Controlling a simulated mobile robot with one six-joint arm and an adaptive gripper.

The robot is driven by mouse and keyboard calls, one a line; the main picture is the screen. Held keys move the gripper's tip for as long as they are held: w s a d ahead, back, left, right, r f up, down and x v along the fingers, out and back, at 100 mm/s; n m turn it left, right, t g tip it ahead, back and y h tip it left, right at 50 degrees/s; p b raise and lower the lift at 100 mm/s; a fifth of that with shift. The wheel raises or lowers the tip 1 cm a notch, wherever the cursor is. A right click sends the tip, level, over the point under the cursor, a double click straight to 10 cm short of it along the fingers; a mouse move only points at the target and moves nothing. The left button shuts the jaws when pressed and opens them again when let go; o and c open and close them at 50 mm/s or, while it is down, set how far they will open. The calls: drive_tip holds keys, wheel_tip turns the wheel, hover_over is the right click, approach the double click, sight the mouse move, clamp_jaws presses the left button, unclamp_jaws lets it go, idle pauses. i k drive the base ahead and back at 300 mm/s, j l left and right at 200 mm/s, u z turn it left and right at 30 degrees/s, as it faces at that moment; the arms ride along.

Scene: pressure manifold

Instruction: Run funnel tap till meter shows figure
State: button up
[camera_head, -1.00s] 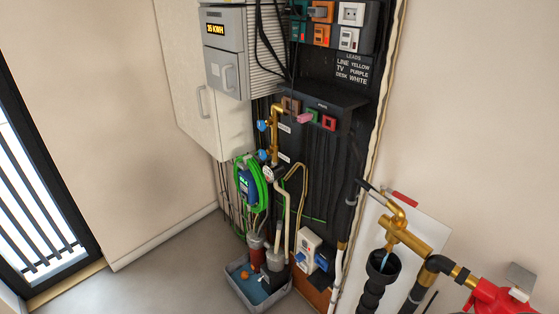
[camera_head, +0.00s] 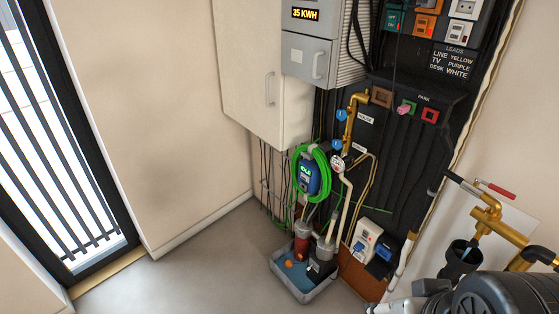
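The brass tap (camera_head: 487,222) with a red lever (camera_head: 496,188) is on the right wall. Its spout points down into a black funnel (camera_head: 459,262), and a thin pale-blue stream shows between spout and funnel mouth. A blue meter (camera_head: 308,174) with a small lit display hangs inside a coiled green hose (camera_head: 325,166); its figures are too small to read surely. A grey box display (camera_head: 305,14) reads 35 KWH.
A grey tray (camera_head: 304,291) with red and grey cylinders stands on the floor below the pipes. A white-and-blue socket box (camera_head: 365,242) is right of it. A panel with sockets is above. The floor (camera_head: 190,275) at left is clear.

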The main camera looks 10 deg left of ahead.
sight(473, 243)
drive_tip(key=i+l+z, duration=0.1)
drive_tip(key=l+z, duration=0.25)
drive_tip(key=i+l+z, duration=0.1)
drive_tip(key=l+z, duration=0.2)
drive_tip(key=i+l+z, duration=0.15)
drive_tip(key=l+z, duration=0.2)
drive_tip(key=i+l+z, duration=0.3)
drive_tip(key=k+j, duration=0.1)
